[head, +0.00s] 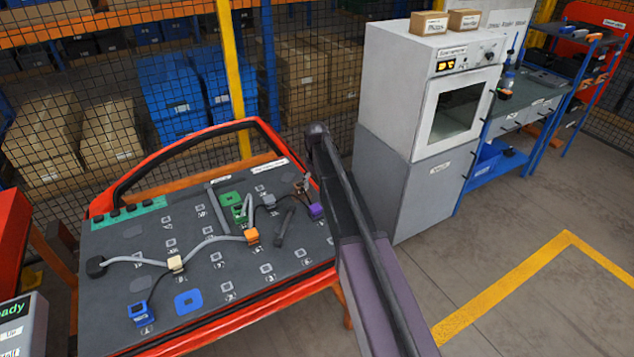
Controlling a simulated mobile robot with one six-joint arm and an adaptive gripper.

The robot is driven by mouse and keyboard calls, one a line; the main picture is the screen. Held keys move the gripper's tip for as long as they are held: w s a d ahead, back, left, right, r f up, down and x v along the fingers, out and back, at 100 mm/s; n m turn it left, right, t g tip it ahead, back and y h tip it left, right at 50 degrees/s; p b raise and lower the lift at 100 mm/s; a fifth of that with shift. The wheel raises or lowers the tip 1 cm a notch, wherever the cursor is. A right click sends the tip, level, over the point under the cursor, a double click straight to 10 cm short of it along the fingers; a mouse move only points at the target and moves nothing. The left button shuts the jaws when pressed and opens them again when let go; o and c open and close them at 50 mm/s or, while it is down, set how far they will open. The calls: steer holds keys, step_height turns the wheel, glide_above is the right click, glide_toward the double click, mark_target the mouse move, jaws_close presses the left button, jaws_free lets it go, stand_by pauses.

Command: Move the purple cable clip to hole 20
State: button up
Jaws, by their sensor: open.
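The purple cable clip (316,211) sits near the right edge of the dark grey door panel (205,282), close beside my arm. The panel carries several light square hole marks with small labels, too small to read, so I cannot tell which is hole 20. My arm crosses the panel's right edge and hides part of it. My gripper cannot be made out in this view.
An orange clip (252,237), a cream clip (175,263), a blue clip (140,313) and a green clip (239,213) stand on the panel along cables. A red door frame (190,141) surrounds it. A grey-white cabinet (405,130) stands behind right. Floor at right is clear.

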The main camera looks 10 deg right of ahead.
mark_target(316, 208)
steer(key=shift+f, duration=0.25)
step_height(316, 208, down, 13)
steer(key=b, duration=1.3)
steer(key=shift+f+b, duration=0.15)
steer(key=shift+b, duration=0.2)
jaws_close()
stand_by(0.4)
steer(key=shift+r+p, duration=0.45)
stand_by(0.4)
steer(key=c, duration=0.7)
jaws_free()
jaws_close()
steer(key=shift+r+p, duration=3.45)
